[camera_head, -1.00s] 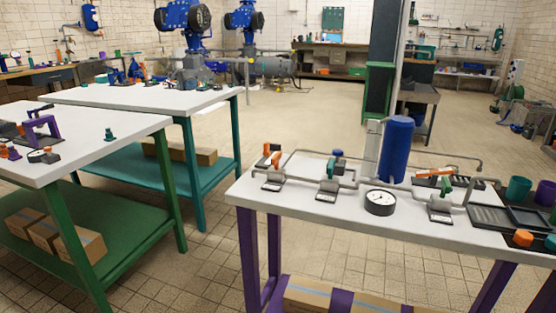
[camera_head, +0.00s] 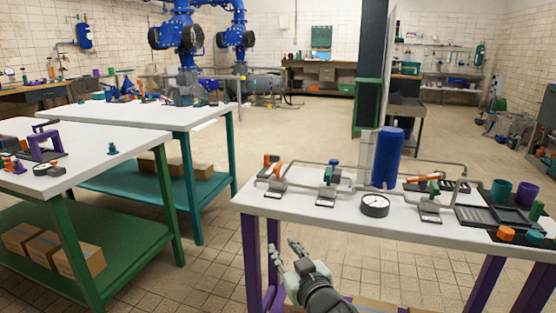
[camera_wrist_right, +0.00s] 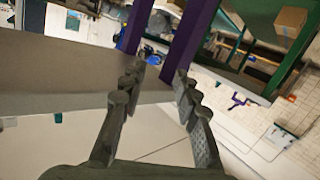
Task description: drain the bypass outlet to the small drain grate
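A pipe rig stands on the white table with purple legs (camera_head: 335,213) at the right. I cannot tell which pipe end is the bypass outlet. My right gripper (camera_head: 283,247) is open and empty, in front of the table's near edge; its fingers also show in the wrist view (camera_wrist_right: 157,78).
Green and purple cups (camera_head: 500,192) and an orange knob (camera_head: 506,234) are beside the tray. A white table with green legs (camera_head: 95,140) and one with teal legs (camera_head: 180,113) stand at the left. Tiled floor is free between the tables.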

